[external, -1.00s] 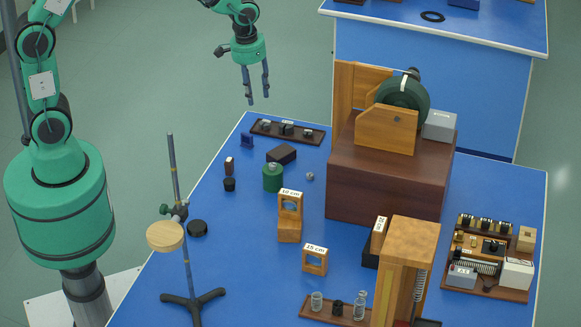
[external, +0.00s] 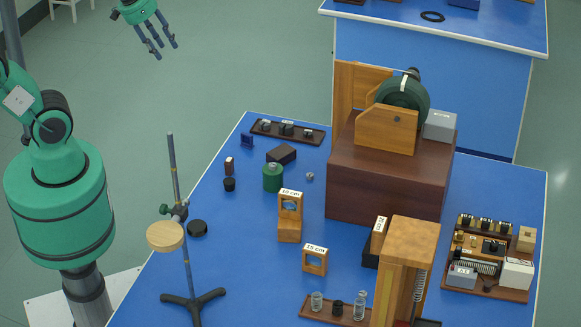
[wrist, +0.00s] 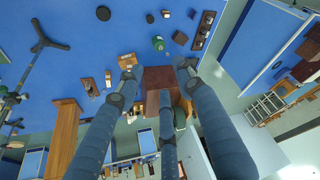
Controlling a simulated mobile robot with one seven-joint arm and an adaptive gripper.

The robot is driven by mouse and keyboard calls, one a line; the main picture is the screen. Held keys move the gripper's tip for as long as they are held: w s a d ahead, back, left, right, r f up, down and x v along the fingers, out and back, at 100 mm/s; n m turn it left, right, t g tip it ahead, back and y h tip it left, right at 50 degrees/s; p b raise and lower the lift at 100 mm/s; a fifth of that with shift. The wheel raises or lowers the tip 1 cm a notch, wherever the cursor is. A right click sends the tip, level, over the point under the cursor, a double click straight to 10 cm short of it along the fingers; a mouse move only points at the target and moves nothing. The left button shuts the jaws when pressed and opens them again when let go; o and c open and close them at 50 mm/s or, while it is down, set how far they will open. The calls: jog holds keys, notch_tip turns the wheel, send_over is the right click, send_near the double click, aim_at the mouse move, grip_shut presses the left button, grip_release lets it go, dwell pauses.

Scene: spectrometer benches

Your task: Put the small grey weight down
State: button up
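A small grey piece (external: 309,176), which looks like the small grey weight, sits on the blue bench just right of the green cylinder (external: 272,178). A dark tray (external: 262,133) at the bench's far left corner also holds several small dark and grey pieces, too small to tell apart. My gripper (external: 163,52) is high up at the top left, over the floor and well clear of the bench. Its fingers are spread and nothing shows between them. In the wrist view my gripper (wrist: 158,75) is also open and empty, with the green cylinder (wrist: 158,44) beyond it.
A stand (external: 186,240) with a wooden disc rises at the bench's left side. Wooden blocks (external: 290,232) stand mid-bench, and a large brown box (external: 375,185) bears a dark green instrument. A circuit board (external: 490,265) lies at right. A second bench (external: 430,75) stands behind.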

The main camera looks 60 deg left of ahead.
jog(key=s, duration=0.7)
jog(key=shift+a+r+t, duration=0.15)
jog(key=shift+a+t, duration=0.15)
jog(key=shift+t, duration=0.1)
notch_tip(320, 180, down, 7)
jog(key=b, duration=0.7)
jog(key=shift+f, duration=0.2)
